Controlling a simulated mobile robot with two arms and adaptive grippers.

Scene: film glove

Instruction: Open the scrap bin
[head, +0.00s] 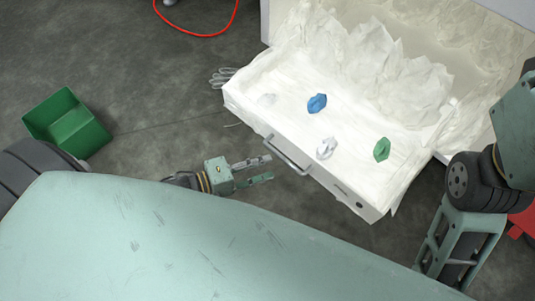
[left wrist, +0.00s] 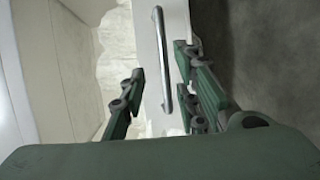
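The scrap bin appears to be the white drawer-like box (head: 352,196), lined with pale film and open at the top. A grey bar handle (head: 287,156) is on its front face; the handle also shows in the left wrist view (left wrist: 160,60). My left gripper (head: 271,167) is open and empty, with its fingertips close to the handle. In the left wrist view the handle bar lies between the two fingers (left wrist: 158,62); I cannot tell whether they touch it. My right arm shows at the right, but its gripper is out of view.
Blue (head: 317,103), green (head: 382,149) and white (head: 326,148) crumpled pieces lie on the film, before a pale heap (head: 385,65). A grey glove-like thing (head: 222,77) is beside the box. A green bin (head: 68,123) stands on the floor at left. A red hose (head: 205,35) lies beyond.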

